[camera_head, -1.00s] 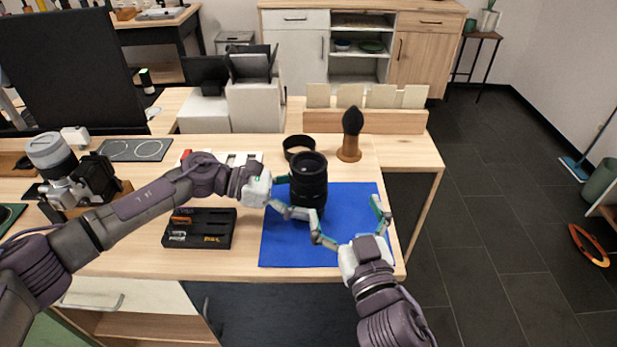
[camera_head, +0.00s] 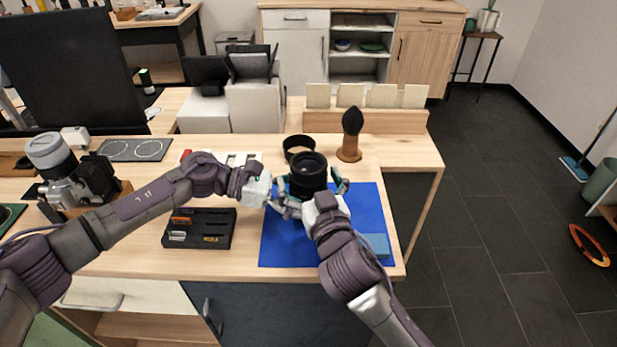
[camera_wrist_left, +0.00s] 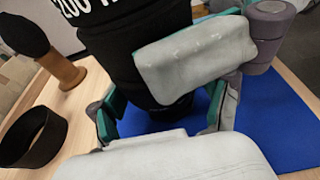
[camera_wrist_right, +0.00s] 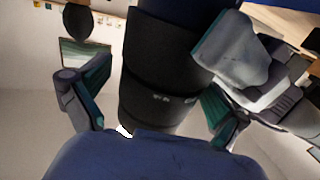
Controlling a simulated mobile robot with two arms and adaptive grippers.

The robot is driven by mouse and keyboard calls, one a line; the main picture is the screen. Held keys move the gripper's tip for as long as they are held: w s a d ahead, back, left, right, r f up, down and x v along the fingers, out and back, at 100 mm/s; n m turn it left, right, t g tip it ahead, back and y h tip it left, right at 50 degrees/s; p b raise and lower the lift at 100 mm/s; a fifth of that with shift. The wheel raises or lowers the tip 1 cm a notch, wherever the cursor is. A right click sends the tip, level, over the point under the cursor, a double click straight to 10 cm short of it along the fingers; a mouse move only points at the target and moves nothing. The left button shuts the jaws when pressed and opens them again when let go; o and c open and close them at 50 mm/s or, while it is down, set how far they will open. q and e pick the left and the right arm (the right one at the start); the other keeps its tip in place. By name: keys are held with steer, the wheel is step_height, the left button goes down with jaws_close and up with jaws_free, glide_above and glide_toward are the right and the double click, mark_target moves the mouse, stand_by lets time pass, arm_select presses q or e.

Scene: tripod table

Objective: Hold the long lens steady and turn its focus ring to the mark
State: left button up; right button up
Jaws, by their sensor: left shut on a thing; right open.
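The long black lens (camera_head: 308,170) stands upright on the blue mat (camera_head: 290,250). White lettering shows on its barrel in the left wrist view (camera_wrist_left: 130,45). My left gripper (camera_head: 280,203) comes in from the left and is shut on the lens low on the barrel; its fingers flank it in the left wrist view (camera_wrist_left: 165,112). My right gripper (camera_head: 318,192) is open, with its fingers on either side of the lens. In the right wrist view (camera_wrist_right: 155,103) a gap shows between the left-hand finger and the ribbed barrel. The focus mark cannot be made out.
A black ring (camera_head: 299,148) and a brush with a wooden handle (camera_head: 350,137) stand behind the lens. A black tray (camera_head: 200,230) lies left of the mat, and a camera (camera_head: 85,182) sits further left. A light blue piece (camera_head: 377,245) lies on the mat's right part.

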steer(key=c, duration=1.2)
steer(key=shift+a+m+h, duration=0.1)
steer(key=shift+m+h, duration=0.4)
steer(key=shift+h, duration=0.2)
steer(key=shift+m+t+h, duration=0.3)
steer(key=shift+h, duration=0.2)
steer(key=o, duration=1.2)
steer(key=s, duration=0.4)
steer(key=s+d, duration=0.1)
steer(key=s, duration=0.3)
steer(key=s+d, duration=0.1)
steer(key=s, duration=0.2)
steer(key=shift+s, duration=0.4)
